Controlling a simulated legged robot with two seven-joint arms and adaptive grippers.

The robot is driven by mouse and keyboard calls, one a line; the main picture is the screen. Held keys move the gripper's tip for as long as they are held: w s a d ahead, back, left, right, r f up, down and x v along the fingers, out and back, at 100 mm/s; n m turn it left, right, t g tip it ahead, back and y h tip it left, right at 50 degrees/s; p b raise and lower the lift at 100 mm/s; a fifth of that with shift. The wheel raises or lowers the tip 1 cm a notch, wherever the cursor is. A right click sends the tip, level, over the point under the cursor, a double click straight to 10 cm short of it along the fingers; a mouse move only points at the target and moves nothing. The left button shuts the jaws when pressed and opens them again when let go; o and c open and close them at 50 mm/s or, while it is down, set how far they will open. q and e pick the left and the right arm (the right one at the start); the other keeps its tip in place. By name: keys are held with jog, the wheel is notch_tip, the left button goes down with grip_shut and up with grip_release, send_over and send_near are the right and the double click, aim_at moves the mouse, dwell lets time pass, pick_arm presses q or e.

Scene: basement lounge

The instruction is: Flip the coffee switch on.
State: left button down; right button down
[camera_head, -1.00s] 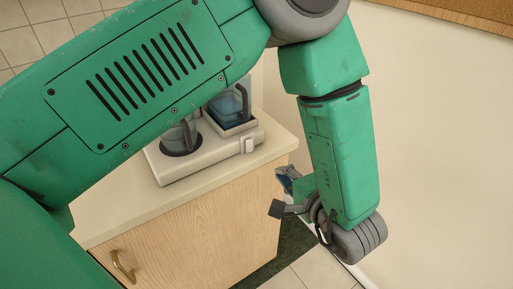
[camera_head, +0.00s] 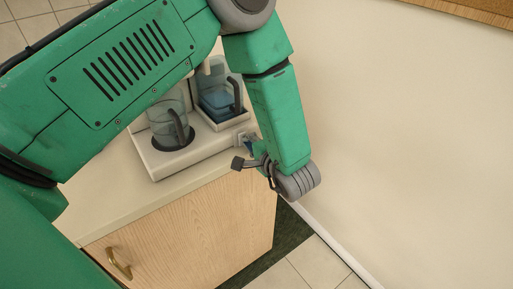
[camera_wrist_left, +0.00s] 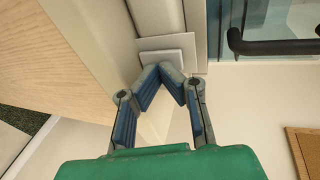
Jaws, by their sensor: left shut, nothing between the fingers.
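The coffee machine (camera_head: 190,152) is a white base on the counter with a glass pot (camera_head: 168,128) on its left plate. Its switch (camera_head: 242,136) is a light square part at the right front end, partly hidden by my gripper. In the left wrist view the switch (camera_wrist_left: 163,54) is a pale plate with a raised block. My left gripper (camera_head: 249,144) is shut and empty, beside the switch. In the wrist view its blue-padded fingertips (camera_wrist_left: 164,72) meet right at the edge of the block; I cannot tell whether they touch it. My right gripper is not in view.
A clear container with a dark handle (camera_head: 222,98) sits on the machine's right side. The wooden cabinet (camera_head: 200,225) with its counter (camera_head: 105,205) stands below. A plain wall (camera_head: 400,130) is close on the right, with tiled floor (camera_head: 305,265) beneath.

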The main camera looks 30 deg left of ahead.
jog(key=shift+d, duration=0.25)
